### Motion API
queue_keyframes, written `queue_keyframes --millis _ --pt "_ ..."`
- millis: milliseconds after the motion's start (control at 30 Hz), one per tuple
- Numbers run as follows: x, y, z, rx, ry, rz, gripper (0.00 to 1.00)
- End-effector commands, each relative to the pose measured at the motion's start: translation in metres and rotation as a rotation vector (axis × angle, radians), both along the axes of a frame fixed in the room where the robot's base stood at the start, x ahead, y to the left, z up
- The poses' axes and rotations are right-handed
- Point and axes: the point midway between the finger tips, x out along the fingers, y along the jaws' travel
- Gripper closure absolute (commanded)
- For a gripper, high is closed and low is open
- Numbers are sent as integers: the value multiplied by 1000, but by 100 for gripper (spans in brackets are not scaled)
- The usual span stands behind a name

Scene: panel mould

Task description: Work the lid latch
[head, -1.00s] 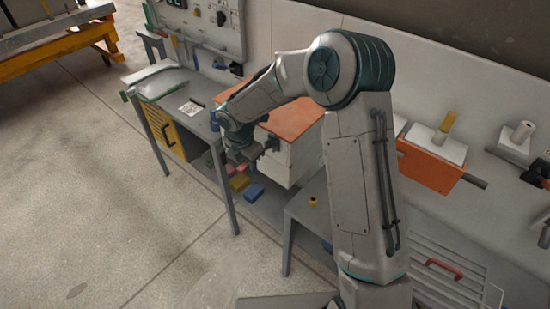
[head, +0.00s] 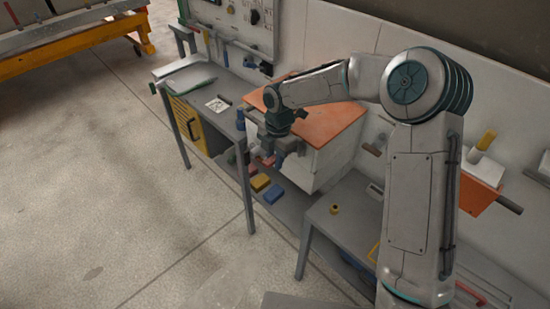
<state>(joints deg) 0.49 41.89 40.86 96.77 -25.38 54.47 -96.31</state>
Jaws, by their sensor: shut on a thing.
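A white box with an orange lid (head: 325,118) stands between the grey benches. Its lid looks closed. My gripper (head: 283,157) is at the front of the white box body (head: 325,163), just below the lid's front edge. Its jaws are shut on the lid latch, which the fingers and wrist almost wholly hide. I cannot tell the latch's position.
Yellow (head: 260,182) and blue (head: 273,194) blocks lie on the low shelf below my gripper. A grey bench (head: 225,93) with a yellow cabinet (head: 187,125) is at left. The floor in front is clear.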

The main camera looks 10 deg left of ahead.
Motion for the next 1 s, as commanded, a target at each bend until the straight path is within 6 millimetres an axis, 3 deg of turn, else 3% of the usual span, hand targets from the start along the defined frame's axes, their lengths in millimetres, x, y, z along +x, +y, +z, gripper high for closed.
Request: queue_keyframes --millis 33,100,400,533,1000 --pt "3 1 3 5 -7 -3 76" --pt "2 1 3 5 -7 -3 56" --pt "2 0 2 3 -4 -3 56" --pt "3 -1 11 3 -7 -5 56" --pt "12 -6 109 4 -9 -4 56"
